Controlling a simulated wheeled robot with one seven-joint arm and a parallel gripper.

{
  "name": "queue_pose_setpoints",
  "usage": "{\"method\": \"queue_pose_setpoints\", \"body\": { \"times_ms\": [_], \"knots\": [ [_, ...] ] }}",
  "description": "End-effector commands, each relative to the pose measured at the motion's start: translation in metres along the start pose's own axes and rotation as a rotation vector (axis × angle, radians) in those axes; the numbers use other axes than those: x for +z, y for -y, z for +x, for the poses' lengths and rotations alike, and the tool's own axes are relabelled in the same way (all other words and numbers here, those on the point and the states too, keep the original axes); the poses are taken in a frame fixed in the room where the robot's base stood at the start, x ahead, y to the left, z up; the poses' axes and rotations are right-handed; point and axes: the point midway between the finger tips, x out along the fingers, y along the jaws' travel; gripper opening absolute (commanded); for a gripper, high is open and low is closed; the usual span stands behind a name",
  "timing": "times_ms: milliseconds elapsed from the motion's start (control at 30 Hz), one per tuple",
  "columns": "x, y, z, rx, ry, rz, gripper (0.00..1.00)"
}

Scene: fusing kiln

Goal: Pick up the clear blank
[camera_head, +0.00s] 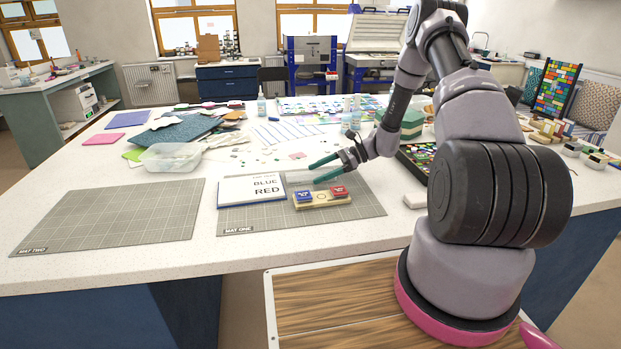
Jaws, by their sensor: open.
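My gripper (313,174) reaches in from the right with its two teal fingers apart and pointing left. It is over the back part of the mat marked MAT ONE (270,225). A faint pale, glassy patch (299,177) shows on the mat just left of the fingertips; it may be the clear blank, but its edges are hard to make out. I cannot tell whether the fingers are around it or above it. Nothing is clearly held.
A white card reading BLUE and RED (238,192) lies left of the gripper. A wooden holder with blue and red blocks (322,203) stands in front. The mat marked MAT TWO (110,218) is bare. A clear tub (171,158) and glass sheets lie behind.

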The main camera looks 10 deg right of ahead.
Motion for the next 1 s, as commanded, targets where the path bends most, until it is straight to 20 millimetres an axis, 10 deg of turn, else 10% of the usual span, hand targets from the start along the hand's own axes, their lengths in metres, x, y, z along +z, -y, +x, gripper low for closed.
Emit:
{"method": "queue_pose_setpoints", "body": {
  "times_ms": [300, 567, 1000],
  "knots": [
    [0.0, 0.0, 0.006, -0.001, -0.001, 0.0, 0.96],
    [0.0, 0.0, 0.006, -0.001, -0.001, 0.0, 0.0],
    [0.024, 0.001, -0.004, -0.002, 0.0, -0.003, 0.0]
  ]
}}
